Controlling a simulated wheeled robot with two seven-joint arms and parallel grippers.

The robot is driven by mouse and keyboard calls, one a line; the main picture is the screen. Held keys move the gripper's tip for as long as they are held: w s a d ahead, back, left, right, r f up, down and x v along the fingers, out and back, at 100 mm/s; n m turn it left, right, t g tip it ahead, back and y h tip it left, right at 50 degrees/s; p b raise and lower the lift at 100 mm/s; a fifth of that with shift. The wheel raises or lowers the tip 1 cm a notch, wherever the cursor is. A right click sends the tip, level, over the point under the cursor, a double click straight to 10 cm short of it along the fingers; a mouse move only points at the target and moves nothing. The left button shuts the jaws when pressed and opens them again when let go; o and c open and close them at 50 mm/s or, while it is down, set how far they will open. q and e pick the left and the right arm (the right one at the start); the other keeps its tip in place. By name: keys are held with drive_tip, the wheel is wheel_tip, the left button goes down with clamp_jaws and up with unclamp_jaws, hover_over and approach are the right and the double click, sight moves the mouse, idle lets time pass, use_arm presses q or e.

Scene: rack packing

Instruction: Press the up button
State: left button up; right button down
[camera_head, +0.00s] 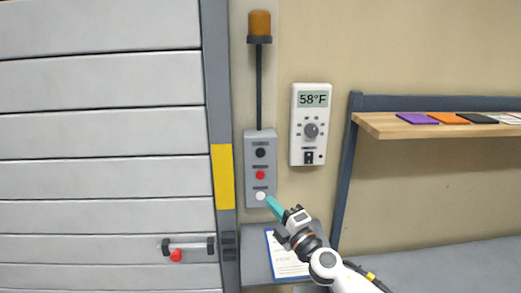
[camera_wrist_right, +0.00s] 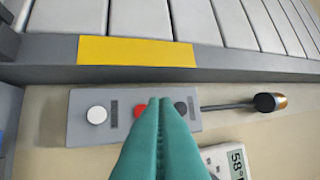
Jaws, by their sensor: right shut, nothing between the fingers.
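A grey control box (camera_head: 249,190) is on the wall, with a black button (camera_head: 260,153) at the top, a red button (camera_head: 260,175) in the middle and a white button (camera_head: 261,196) at the bottom. Small dark labels sit above the buttons, too small to read. My right gripper (camera_head: 269,201) is shut and empty, its teal fingertips beside the white button in the head view. In the right wrist view the fingers (camera_wrist_right: 160,103) partly cover the red button (camera_wrist_right: 139,112) and black button (camera_wrist_right: 181,107), while the white button (camera_wrist_right: 97,115) is clear. I cannot tell whether they touch the box.
A thermostat (camera_head: 297,145) reading 58°F is right of the box. An orange beacon (camera_head: 260,24) stands above on a pole. A grey roller door (camera_head: 100,130) is at left. A wooden shelf (camera_head: 400,130) is at right. A clipboard (camera_head: 284,262) lies below the box.

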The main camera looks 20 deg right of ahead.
wheel_tip(320, 180, up, 8)
drive_tip(key=w+n+g+y, duration=0.1)
drive_tip(key=n+y, duration=0.3)
drive_tip(key=n, duration=0.5)
drive_tip(key=shift+w+a+f+g+y+p, duration=0.2)
drive_tip(key=shift+w+a+g+y+p, duration=0.15)
drive_tip(key=shift+g, duration=0.25)
drive_tip(key=shift+w, duration=0.1)
drive_tip(key=b, duration=0.9)
approach(260, 153)
drive_tip(key=w+a+r, duration=0.1)
drive_tip(key=w+a, duration=0.3)
drive_tip(key=shift+a+r, duration=0.25)
drive_tip(key=shift+r, duration=0.05)
drive_tip(key=shift+w, duration=0.1)
drive_tip(key=shift+w, duration=0.1)
